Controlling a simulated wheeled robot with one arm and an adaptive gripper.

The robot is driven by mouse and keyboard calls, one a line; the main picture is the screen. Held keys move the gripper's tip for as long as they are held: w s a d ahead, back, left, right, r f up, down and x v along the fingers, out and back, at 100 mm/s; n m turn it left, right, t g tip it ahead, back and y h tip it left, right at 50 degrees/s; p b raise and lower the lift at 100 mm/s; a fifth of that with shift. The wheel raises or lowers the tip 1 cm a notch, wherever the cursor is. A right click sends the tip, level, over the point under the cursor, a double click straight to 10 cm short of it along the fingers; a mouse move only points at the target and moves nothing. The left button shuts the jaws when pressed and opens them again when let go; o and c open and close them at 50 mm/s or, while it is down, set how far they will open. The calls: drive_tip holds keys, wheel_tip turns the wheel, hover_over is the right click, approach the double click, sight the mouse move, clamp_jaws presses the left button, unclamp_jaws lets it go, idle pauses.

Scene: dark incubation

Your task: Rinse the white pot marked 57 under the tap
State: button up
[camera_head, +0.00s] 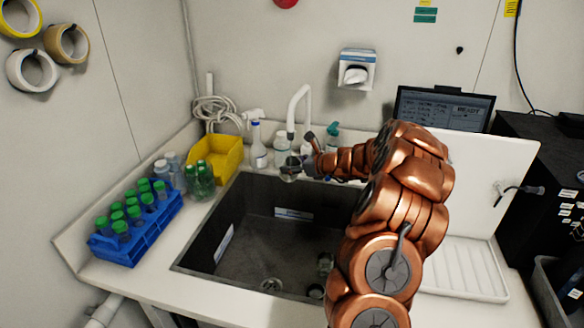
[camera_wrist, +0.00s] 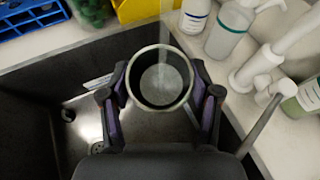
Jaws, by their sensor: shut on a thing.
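My gripper (camera_wrist: 160,100) is shut on a round pot (camera_wrist: 135,85), one finger on each side of its wall. The pot has a pale rim and a dark inside with a lighter grey bottom. No number shows on it from here. In the head view the pot (camera_head: 290,174) is small, partly behind my gripper (camera_head: 303,166), above the back edge of the sink (camera_head: 250,232). The white tap (camera_head: 292,112) stands behind the sink, its spout over the pot. A faint pale streak, seemingly water, runs down into the pot in the wrist view.
Several bottles stand behind the sink, including a white one (camera_head: 256,150). A yellow bin (camera_head: 218,160) and a blue rack (camera_head: 140,235) of green-capped tubes are left of it. A white draining tray (camera_head: 465,270) is at right. Small dark items lie in the sink's right side.

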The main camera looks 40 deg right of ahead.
drive_tip(key=shift+d+r, duration=0.1)
drive_tip(key=shift+d, duration=0.1)
drive_tip(key=shift+s+d+p, duration=0.15)
drive_tip(key=shift+d+p, duration=0.3)
drive_tip(key=shift+p, duration=0.05)
drive_tip(key=shift+a, duration=0.2)
drive_tip(key=shift+a, duration=0.35)
drive_tip(key=shift+a, duration=0.1)
drive_tip(key=s+a+b, duration=0.2)
drive_tip(key=s, duration=0.5)
drive_tip(key=shift+s, duration=0.2)
idle(0.7)
drive_tip(key=shift+a, duration=0.1)
idle(0.5)
idle(0.5)
